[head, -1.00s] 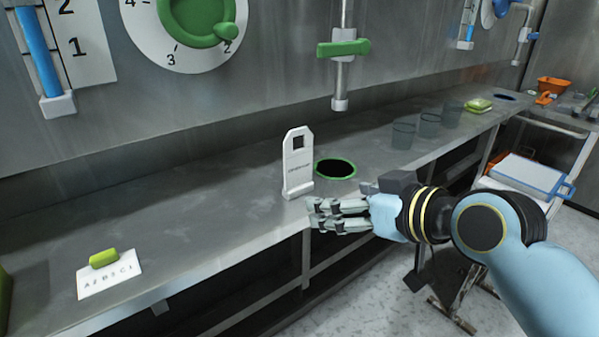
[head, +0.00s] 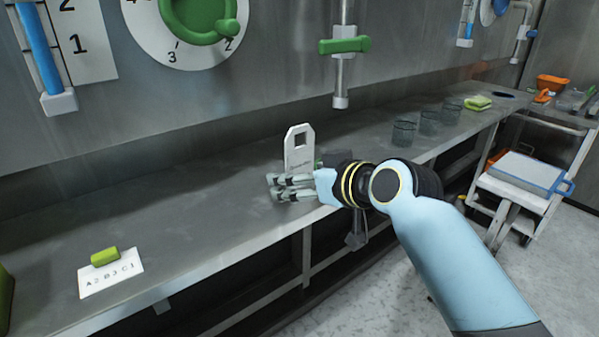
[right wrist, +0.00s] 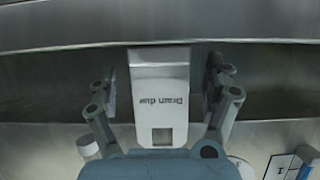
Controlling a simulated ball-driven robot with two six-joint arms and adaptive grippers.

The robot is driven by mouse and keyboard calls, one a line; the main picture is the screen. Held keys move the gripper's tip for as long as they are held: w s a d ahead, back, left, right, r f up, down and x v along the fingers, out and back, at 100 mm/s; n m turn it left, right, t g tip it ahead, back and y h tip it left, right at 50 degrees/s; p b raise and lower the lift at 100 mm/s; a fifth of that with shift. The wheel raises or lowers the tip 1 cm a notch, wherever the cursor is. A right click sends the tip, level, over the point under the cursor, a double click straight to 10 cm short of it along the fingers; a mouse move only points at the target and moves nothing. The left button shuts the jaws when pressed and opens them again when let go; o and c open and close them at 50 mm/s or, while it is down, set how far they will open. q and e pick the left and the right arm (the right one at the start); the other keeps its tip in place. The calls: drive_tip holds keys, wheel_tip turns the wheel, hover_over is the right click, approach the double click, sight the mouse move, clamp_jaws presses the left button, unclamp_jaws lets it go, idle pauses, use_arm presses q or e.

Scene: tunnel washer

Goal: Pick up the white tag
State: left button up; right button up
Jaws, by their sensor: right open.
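The white tag (head: 298,146) stands upright on the steel counter, with a square hole near its top. In the right wrist view the tag (right wrist: 160,95) shows lettering upside down that seems to start with "Drain". My right gripper (head: 274,187) is open in front of the tag's lower part and hides it in the head view. In the right wrist view the fingers of my right gripper (right wrist: 162,78) are on both sides of the tag, with a visible gap on each side. My left gripper is not in view.
A white card (head: 112,277) with a green block (head: 104,257) on it lies at the counter's front left. Several glass cups, one a clear cup (head: 404,132), stand farther right. A green handle (head: 344,45) hangs above the counter. The counter (head: 190,205) left of the tag is clear.

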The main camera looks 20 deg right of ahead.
drive_tip(key=c, duration=1.1)
drive_tip(key=shift+s+r, duration=0.1)
drive_tip(key=shift+r, duration=0.05)
drive_tip(key=shift+s+d+r, duration=0.1)
drive_tip(key=shift+r, duration=0.1)
wheel_tip(320, 180, up, 7)
drive_tip(key=s+d, duration=0.2)
drive_tip(key=s, duration=0.4)
drive_tip(key=s+d, duration=0.2)
drive_tip(key=s, duration=0.4)
drive_tip(key=s+d, duration=0.2)
drive_tip(key=s, duration=0.4)
drive_tip(key=shift+s+d+f+p, duration=0.25)
drive_tip(key=shift+d+f+p, duration=0.05)
drive_tip(key=shift+d+p, duration=0.05)
